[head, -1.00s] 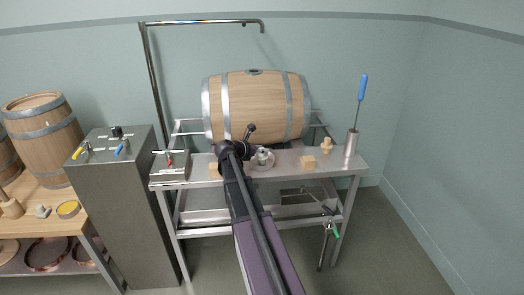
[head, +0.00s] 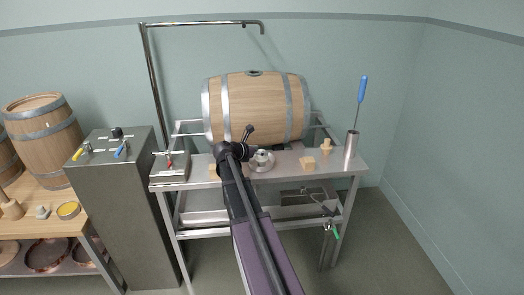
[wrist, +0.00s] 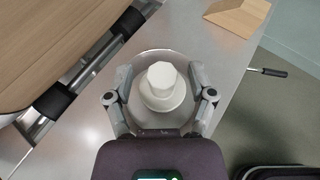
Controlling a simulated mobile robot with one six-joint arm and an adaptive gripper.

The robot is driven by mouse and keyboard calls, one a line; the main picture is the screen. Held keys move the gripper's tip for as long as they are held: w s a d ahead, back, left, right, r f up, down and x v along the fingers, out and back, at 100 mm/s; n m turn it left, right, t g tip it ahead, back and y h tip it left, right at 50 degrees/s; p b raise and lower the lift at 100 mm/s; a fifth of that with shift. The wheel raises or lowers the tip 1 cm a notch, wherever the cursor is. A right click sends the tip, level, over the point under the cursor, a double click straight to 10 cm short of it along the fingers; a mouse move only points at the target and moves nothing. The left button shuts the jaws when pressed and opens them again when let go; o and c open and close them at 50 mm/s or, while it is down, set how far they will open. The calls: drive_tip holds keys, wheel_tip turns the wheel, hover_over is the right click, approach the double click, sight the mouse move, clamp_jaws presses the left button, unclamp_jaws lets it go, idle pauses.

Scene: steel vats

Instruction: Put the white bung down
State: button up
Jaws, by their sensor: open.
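The white bung (wrist: 163,82) stands upright on a round metal dish (wrist: 157,58) in the wrist view. In the head view the bung (head: 262,155) and dish (head: 262,166) are on the steel table, in front of the barrel and just right of my arm's end. My gripper (wrist: 160,79) is open, with one finger on each side of the bung. Small gaps seem to show between the fingers and the bung. The bung's underside and its contact with the dish are hidden from above.
A wooden block (head: 308,163), a wooden bung (head: 326,145) and a steel cylinder (head: 351,146) with a blue-handled tool stand to the right.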

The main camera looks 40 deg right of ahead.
drive_tip(key=p+v, duration=0.4)
drive_tip(key=v, duration=0.7)
drive_tip(key=shift+a, duration=0.1)
idle(0.4)
drive_tip(key=s+a+f+m+y, duration=0.3)
drive_tip(key=s+a+m+y, duration=0.1)
drive_tip(key=a, duration=0.6)
drive_tip(key=s+a+f+m+y, duration=0.4)
drive_tip(key=a+m, duration=0.4)
drive_tip(key=a, duration=0.3)
drive_tip(key=s+a+f+m+g+y, duration=0.1)
drive_tip(key=s+a+f+m+y, duration=0.3)
drive_tip(key=s+a+m, duration=0.3)
drive_tip(key=s+a+y, duration=0.1)
drive_tip(key=a, duration=0.3)
drive_tip(key=shift+f+y, duration=0.2)
drive_tip(key=shift+y, duration=0.1)
